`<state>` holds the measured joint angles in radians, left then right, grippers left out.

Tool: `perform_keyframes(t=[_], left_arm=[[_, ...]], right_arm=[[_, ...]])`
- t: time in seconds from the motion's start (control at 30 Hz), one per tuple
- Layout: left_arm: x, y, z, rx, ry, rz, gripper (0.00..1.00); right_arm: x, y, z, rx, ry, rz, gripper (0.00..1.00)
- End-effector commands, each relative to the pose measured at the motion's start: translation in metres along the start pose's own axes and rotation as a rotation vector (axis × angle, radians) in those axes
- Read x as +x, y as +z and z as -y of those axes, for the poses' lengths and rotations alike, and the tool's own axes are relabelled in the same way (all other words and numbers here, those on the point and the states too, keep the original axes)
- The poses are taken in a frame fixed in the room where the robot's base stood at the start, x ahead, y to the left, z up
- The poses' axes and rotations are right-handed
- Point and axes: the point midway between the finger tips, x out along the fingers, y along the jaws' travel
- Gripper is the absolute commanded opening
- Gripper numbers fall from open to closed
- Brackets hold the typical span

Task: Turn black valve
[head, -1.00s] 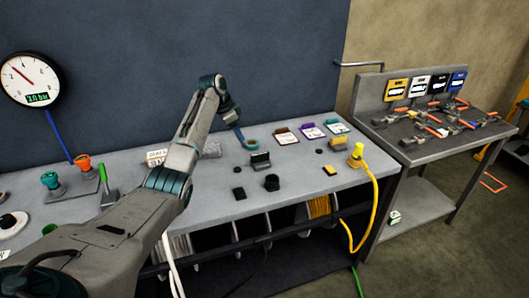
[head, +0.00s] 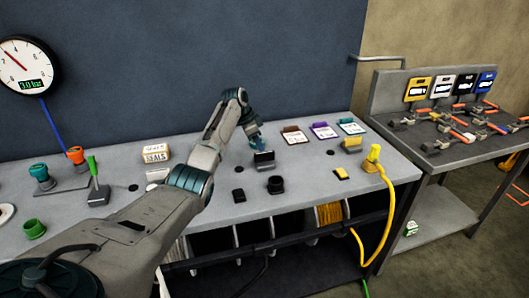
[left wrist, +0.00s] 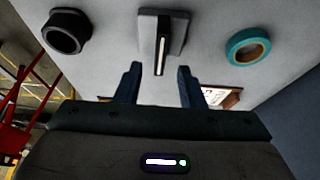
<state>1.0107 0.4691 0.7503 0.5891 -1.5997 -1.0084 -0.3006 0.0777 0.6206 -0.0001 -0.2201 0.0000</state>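A black upright handle on a small base (head: 264,160), which looks like the black valve, stands on the grey bench. In the left wrist view this handle (left wrist: 162,42) has a pale edge and points between my fingers. My left gripper (head: 258,142) is just behind the handle in the head view. In the left wrist view its two fingers (left wrist: 160,85) are apart with nothing between the tips; the handle is ahead of them, and I cannot tell if they touch. My right gripper is not in view.
A black ring (left wrist: 66,32) and a teal ring (left wrist: 248,46) flank the handle. A yellow plug (head: 374,155) with cable is at right.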

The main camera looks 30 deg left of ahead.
Motion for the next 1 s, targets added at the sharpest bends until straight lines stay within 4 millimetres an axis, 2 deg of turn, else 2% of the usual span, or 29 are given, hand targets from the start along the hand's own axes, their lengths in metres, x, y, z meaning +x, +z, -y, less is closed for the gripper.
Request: perform_keyframes(t=[0.13, 0.3, 0.5, 0.77, 0.93, 1.0], left_arm=[[0.029, -0.001, -0.001, -0.001, 0.004, 0.002, 0.35], [0.051, -0.001, -0.001, -0.001, 0.003, 0.0, 0.35], [0.061, 0.0, -0.001, 0.0, 0.001, 0.0, 0.35], [0.062, 0.0, -0.001, 0.001, 0.0, 0.001, 0.35], [0.062, 0.0, -0.001, 0.001, 0.0, 0.001, 0.02], [0.062, 0.0, -0.001, 0.001, 0.0, 0.001, 0.0]], right_arm=[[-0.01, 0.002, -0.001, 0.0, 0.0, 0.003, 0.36], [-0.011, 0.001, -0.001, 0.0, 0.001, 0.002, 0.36], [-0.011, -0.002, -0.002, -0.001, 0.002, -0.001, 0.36], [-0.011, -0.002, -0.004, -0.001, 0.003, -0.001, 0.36], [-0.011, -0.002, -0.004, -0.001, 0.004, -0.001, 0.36], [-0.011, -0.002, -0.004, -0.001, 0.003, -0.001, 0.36]])
